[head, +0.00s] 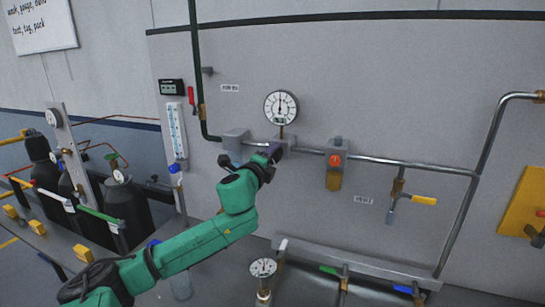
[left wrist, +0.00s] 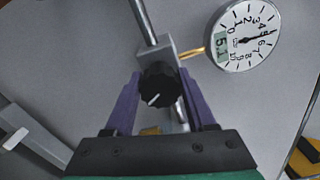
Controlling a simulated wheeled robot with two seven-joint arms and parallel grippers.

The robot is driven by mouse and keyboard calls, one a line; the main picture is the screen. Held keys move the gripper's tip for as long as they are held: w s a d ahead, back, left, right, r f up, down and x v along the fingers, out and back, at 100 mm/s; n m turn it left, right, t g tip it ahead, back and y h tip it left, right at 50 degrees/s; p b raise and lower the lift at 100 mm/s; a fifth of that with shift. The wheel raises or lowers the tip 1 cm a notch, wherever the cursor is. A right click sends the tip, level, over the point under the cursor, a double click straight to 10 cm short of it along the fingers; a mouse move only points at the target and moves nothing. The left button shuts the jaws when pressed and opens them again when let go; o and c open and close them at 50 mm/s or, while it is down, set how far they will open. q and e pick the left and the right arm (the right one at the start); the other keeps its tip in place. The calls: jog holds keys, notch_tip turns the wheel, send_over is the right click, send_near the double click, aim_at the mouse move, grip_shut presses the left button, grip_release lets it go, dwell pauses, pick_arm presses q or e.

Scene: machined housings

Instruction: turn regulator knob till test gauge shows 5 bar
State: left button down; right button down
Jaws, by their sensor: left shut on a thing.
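The test gauge (head: 281,107) is a round white dial on the grey panel. Its needle points straight up in the head view. In the left wrist view the gauge (left wrist: 243,36) shows its needle at about 5, between 4 and 6, and its small display seems to read 5.1. The regulator knob (left wrist: 158,88) is black with a white mark that slants toward the lower left. My left gripper (head: 270,156) is shut on it, one purple finger on each side. In the head view my gripper hides the knob. My right gripper is not in view.
A filter unit with a red-orange top and amber bowl (head: 334,172) hangs right of the gauge. A yellow-handled valve (head: 424,201) is further right. A second gauge (head: 263,268) stands low in front. Dark cylinders (head: 125,205) stand at left. Pipes run along the panel.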

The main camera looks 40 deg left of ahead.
pick_arm(q)
jog(key=shift+f, duration=0.1)
jog(key=shift+c, duration=1.1)
grip_release()
jog(key=shift+s, duration=0.15)
jog(key=shift+s+d+f, duration=0.1)
jog(key=shift+s, duration=0.1)
jog(key=p+v, duration=0.5)
jog(key=v, duration=0.9)
